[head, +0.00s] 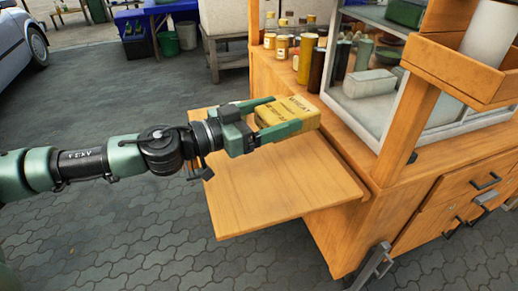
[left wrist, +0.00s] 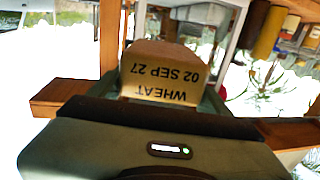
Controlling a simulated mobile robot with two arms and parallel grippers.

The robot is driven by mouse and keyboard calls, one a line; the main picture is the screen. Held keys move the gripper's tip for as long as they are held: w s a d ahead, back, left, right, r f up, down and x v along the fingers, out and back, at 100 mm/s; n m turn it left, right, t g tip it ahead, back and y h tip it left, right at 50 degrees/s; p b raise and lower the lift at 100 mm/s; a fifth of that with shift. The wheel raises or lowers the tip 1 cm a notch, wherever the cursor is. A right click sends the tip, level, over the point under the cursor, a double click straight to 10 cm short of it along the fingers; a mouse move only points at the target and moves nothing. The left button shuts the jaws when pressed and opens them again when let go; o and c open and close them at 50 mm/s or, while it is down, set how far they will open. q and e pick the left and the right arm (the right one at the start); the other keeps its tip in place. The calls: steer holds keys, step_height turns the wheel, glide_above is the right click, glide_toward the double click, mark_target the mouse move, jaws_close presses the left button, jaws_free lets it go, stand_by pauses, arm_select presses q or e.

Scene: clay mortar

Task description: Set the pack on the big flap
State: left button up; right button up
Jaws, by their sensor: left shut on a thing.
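The pack (head: 290,115) is a yellow box with dark print. In the left wrist view the pack (left wrist: 160,75) shows the upside-down words "WHEAT 02 SEP 27". My left gripper (head: 277,117) is shut on it, with one green finger along each side. The big flap (head: 285,190) is a flat wooden board sticking out from the cart's left side. The pack appears over the flap's far part, close to the cart; I cannot tell whether it touches the board. My right gripper is not in view.
The wooden cart (head: 335,215) stands right of the flap, with jars and bottles (head: 282,48) and a glass case (head: 375,85) on its counter. The flap's near part is bare. Paved ground (head: 110,240) lies around it. A car (head: 18,40) is at the far left.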

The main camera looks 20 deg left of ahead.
mark_target(270, 105)
arm_select(q)
steer(key=shift+w+a+m+g+h+b, duration=0.25)
steer(key=shift+w+m+g+h+b, duration=0.4)
steer(key=shift+g+b, duration=0.15)
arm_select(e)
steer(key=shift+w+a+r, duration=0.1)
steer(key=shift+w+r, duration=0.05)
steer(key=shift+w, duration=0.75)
